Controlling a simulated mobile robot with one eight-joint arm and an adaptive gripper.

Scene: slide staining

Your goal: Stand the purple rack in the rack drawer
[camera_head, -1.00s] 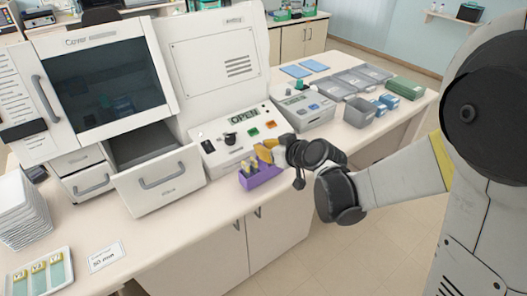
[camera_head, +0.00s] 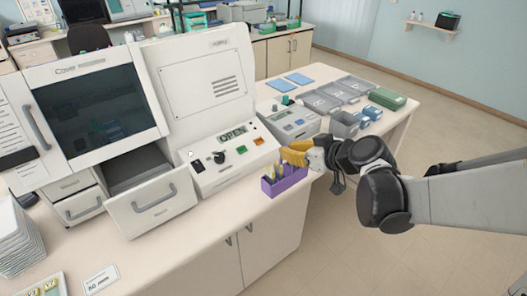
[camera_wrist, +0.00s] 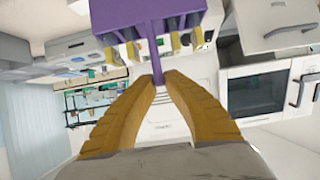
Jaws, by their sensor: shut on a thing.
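The purple rack (camera_head: 286,181) is held at the front edge of the bench, right of the stainer's control panel. Yellow-topped slides stand in it. My gripper (camera_head: 291,157) has yellow fingers closed on the rack's handle from above. In the wrist view my gripper (camera_wrist: 158,82) pinches the stem of the purple rack (camera_wrist: 140,18), with slides hanging beside it. An open drawer (camera_head: 152,206), deep and grey inside, sticks out of the machine to the left of the rack. Its floor is partly hidden by its front.
The control panel (camera_head: 225,155) with an OPEN display lies between drawer and rack. A smaller shut drawer (camera_head: 80,206) is left of the open one. A white stack (camera_head: 17,240) stands at far left. Grey trays (camera_head: 340,95) and a small device (camera_head: 297,122) stand right.

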